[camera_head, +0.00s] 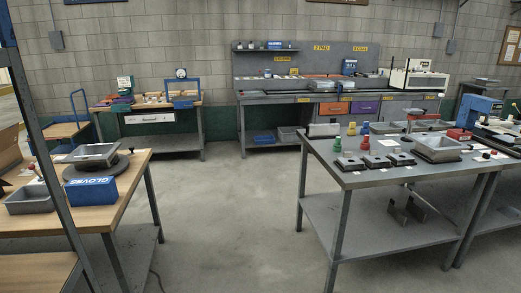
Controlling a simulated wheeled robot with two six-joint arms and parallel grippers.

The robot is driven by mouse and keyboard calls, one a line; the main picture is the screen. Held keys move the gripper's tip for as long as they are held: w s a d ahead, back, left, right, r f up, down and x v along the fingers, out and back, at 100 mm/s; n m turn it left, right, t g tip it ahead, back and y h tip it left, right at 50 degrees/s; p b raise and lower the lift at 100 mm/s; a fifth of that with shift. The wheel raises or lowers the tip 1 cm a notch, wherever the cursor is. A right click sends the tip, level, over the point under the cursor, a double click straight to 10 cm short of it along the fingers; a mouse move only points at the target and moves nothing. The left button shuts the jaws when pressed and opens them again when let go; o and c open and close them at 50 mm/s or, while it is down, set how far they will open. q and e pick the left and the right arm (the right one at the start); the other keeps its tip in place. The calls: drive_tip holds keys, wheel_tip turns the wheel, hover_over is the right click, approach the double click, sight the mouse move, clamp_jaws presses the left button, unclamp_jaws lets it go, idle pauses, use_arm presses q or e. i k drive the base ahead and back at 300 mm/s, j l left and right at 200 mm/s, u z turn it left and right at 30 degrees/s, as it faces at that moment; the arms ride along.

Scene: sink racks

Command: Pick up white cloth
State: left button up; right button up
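I cannot make out a white cloth for certain. A small flat white piece (388,143) lies on the grey metal table (352,181) at right, behind several dark devices; it is too small to tell whether it is cloth or paper. Neither of my grippers shows in the head view.
A wooden table (137,170) at left holds a blue gloves box (91,191), a grey bin (33,199) and a metal tray (92,154). Another metal tray (438,149) sits on the right table. A workbench (300,97) stands at the back wall. The floor (230,220) between is clear.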

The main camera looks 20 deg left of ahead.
sight(58, 160)
drive_tip(key=i+j+u, duration=0.15)
drive_tip(key=i+u, duration=0.25)
drive_tip(key=i, duration=0.4)
drive_tip(key=i+l+u, duration=0.1)
drive_tip(key=i+u, duration=0.3)
drive_tip(key=i, duration=2.1)
drive_tip(key=i+l+u, duration=0.15)
drive_tip(key=i, duration=1.5)
drive_tip(key=i+u, duration=0.2)
drive_tip(key=i, duration=0.35)
drive_tip(key=i+u, duration=0.15)
drive_tip(key=i, duration=0.4)
drive_tip(key=i+l+u, duration=0.2)
drive_tip(key=i, duration=0.35)
drive_tip(key=i+j+u, duration=0.2)
drive_tip(key=i+u, duration=0.25)
drive_tip(key=i+j+u, duration=0.1)
drive_tip(key=i+u, duration=0.15)
drive_tip(key=u, duration=0.2)
drive_tip(key=i+u, duration=0.45)
drive_tip(key=i+l+u, duration=0.2)
drive_tip(key=u, duration=0.25)
drive_tip(key=i+u, duration=0.75)
drive_tip(key=u, duration=0.15)
drive_tip(key=i+l+u, duration=0.15)
drive_tip(key=i+u, duration=0.3)
drive_tip(key=i+l+u, duration=0.2)
drive_tip(key=u, duration=0.2)
drive_tip(key=l, duration=0.1)
